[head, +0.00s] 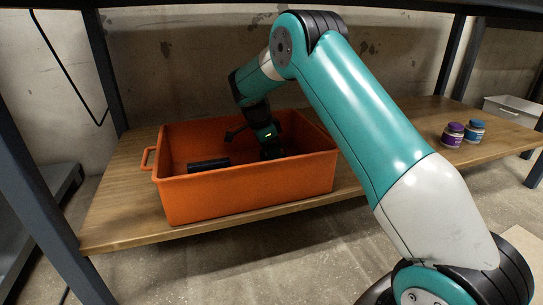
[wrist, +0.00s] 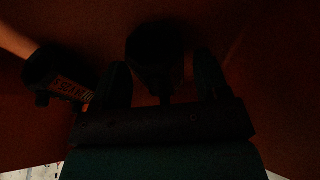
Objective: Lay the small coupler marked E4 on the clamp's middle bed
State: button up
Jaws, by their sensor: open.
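My gripper (head: 272,153) is down inside the orange bin (head: 240,188) in the head view. In the dark wrist view, the open gripper (wrist: 163,68) has one finger on each side of a dark round pipe part (wrist: 155,45); I cannot tell whether they touch it. A second dark part (wrist: 48,70) with an orange label lies left of the fingers; the label is too dim to read surely. A black cylindrical part (head: 209,165) lies in the bin, left of the gripper in the head view. No E4 mark is legible. The clamp is not in view.
The bin stands on a wooden shelf (head: 118,215), its walls close around my gripper. A purple-labelled jar (head: 453,135) and a blue-labelled jar (head: 474,132) stand to the right. A grey box (head: 512,110) is at the far right. The shelf between bin and jars is partly hidden by my arm.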

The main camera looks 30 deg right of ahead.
jog(key=c, duration=0.8)
jog(key=shift+o, duration=0.2)
jog(key=shift+r, duration=0.15)
jog(key=shift+r+p, duration=1.4)
jog(key=shift+p, duration=0.35)
